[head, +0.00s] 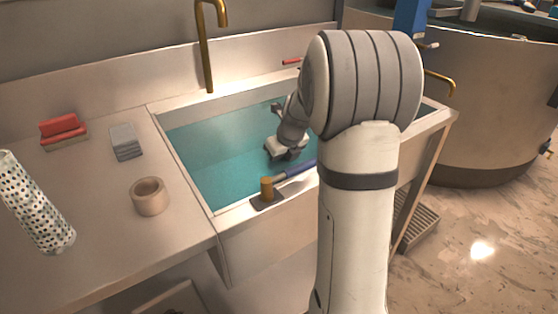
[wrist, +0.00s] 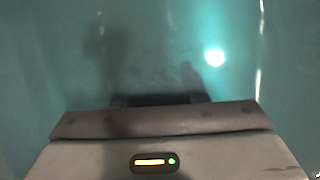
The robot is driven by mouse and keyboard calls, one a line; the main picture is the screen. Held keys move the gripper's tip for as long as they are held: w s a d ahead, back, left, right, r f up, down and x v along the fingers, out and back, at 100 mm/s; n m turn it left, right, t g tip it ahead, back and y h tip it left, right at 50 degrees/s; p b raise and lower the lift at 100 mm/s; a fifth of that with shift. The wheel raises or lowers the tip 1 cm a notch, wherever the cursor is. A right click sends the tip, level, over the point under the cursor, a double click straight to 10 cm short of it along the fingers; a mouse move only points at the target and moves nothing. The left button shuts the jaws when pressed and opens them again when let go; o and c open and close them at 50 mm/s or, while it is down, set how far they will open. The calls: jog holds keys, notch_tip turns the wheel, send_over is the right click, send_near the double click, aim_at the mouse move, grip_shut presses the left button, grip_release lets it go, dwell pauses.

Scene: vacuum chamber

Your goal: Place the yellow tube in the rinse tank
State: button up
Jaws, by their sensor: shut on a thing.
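The rinse tank (head: 216,217) is a pale sink-like basin filled with teal water. My gripper (head: 287,154) is inside the tank's outline, pointing down low over or at the water. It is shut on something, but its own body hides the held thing. In the wrist view my gripper (wrist: 160,101) shows only as a dark edge beyond the grey housing, with teal water around it. I cannot make out a yellow tube in either view. Whether the fingertips are under the water is unclear.
A brass faucet (head: 208,50) stands behind. On the left counter are a tape roll (head: 150,197), a grey block (head: 126,142), a red-topped brush (head: 62,130) and a dotted roll (head: 36,205).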

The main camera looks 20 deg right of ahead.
jog(key=o, duration=1.2)
jog(key=shift+f, duration=0.1)
jog(key=p+v, duration=0.3)
jog(key=v, duration=0.9)
jog(key=shift+w, duration=0.1)
jog(key=s+a+r+n+p, duration=0.4)
jog(key=s+n, duration=0.3)
jog(key=n, duration=0.4)
jog(key=s+a+r+n+g+p, duration=0.1)
jog(key=s+a+r+n+p, duration=0.4)
jog(key=s+n, duration=0.3)
jog(key=s+a+r+n+g+p, duration=0.1)
jog(key=s+a+r+n+p, duration=0.3)
jog(key=n, duration=1)
jog(key=s+r+p, duration=0.1)
jog(key=s+p, duration=0.2)
jog(key=s, duration=0.1)
jog(key=shift+a+n+h, duration=0.15)
jog(key=shift+n+h, duration=0.25)
